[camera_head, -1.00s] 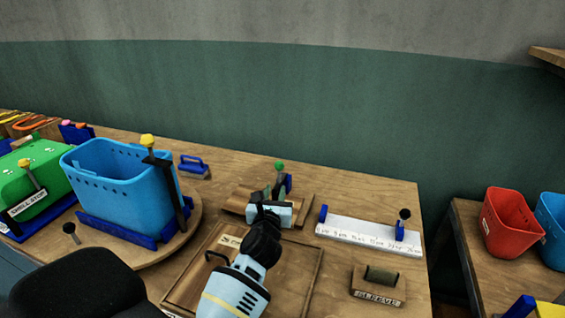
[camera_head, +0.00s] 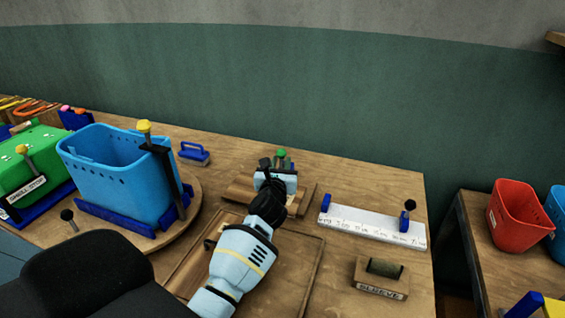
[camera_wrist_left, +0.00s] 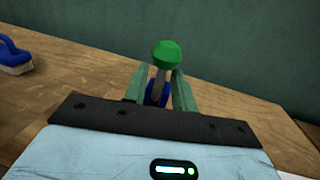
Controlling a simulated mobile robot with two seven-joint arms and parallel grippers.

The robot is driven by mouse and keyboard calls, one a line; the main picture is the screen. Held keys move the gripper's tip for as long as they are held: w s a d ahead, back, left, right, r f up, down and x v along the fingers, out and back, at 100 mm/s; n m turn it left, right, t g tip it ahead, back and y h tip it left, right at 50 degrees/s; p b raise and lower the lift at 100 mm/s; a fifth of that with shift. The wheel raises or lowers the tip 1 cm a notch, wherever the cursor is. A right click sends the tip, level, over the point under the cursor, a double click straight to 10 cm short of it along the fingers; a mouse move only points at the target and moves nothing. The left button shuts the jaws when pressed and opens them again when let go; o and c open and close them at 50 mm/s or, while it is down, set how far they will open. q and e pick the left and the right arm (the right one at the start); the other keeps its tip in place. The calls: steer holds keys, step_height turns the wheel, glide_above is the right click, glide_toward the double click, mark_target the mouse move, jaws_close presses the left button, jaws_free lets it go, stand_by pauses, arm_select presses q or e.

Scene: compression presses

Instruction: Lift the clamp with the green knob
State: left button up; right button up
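The clamp's green knob (camera_head: 281,154) shows just beyond my left gripper (camera_head: 275,170) in the head view. In the left wrist view the faceted green knob (camera_wrist_left: 166,53) tops a grey stem, with a blue part (camera_wrist_left: 156,93) lower down. My left gripper's fingers (camera_wrist_left: 160,70) stand on either side of the stem, with gaps visible, so it is open. The knob sits at or just past the fingertips; I cannot tell whether anything touches. The gripper hides most of the clamp and its wooden base (camera_head: 240,189). My right gripper is not in view.
A blue bin (camera_head: 115,178) with a yellow-knobbed upright stands left. A white ruler strip (camera_head: 370,226) with blue stops lies right. A wooden sleeve block (camera_head: 382,277) is at front right. A blue-handled brush (camera_head: 194,153) lies behind. The table behind the ruler is clear.

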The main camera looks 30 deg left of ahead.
arm_select(q)
steer(key=shift+w+a, duration=0.2)
steer(key=shift+w, duration=0.35)
jaws_close()
